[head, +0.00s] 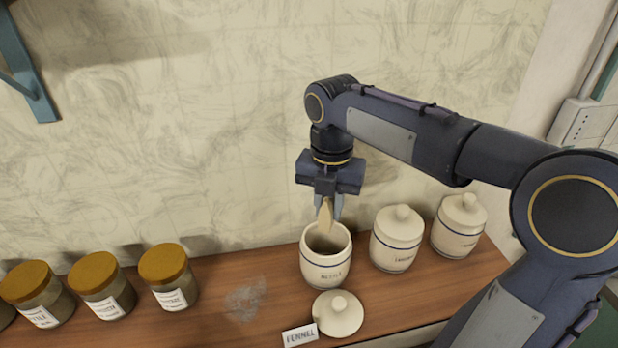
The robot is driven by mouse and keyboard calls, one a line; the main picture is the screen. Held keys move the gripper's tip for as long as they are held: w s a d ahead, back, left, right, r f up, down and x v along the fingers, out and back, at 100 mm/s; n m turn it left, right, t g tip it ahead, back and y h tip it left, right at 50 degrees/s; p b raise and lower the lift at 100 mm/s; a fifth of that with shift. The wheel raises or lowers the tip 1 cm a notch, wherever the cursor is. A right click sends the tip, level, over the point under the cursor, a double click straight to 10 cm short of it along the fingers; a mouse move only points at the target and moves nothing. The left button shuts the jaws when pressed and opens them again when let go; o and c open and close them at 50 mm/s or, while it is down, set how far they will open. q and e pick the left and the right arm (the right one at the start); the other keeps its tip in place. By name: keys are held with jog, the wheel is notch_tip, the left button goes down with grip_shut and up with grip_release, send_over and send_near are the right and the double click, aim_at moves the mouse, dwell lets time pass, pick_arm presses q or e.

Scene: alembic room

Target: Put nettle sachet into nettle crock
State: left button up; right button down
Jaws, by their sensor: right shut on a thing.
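My right gripper (327,212) points down just above the crock's mouth. It is shut on a tan sachet (325,217), whose lower end hangs at or just over the opening. Any lettering on the sachet cannot be read. The crock's lid (338,314) lies on the shelf in front of it. My left gripper is not in view.
Two lidded white crocks (397,240) (459,226) stand to the right. Several glass jars with ochre lids (165,278) stand at the left. A card reading FENNEL (300,335) is beside the loose lid. A grey smudge (245,298) marks otherwise clear wood left of the nettle crock.

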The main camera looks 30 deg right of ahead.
aim_at(327, 220)
jog(key=shift+w, duration=0.15)
notch_tip(327, 220, down, 4)
jog(key=b, duration=0.4)
jog(key=shift+r, duration=0.15)
jog(key=shift+f, duration=0.35)
jog(key=shift+d, duration=0.1)
dwell(0.5)
dwell(0.3)
jog(key=c, duration=1.2)
grip_release()
jog(key=shift+o, duration=0.2)
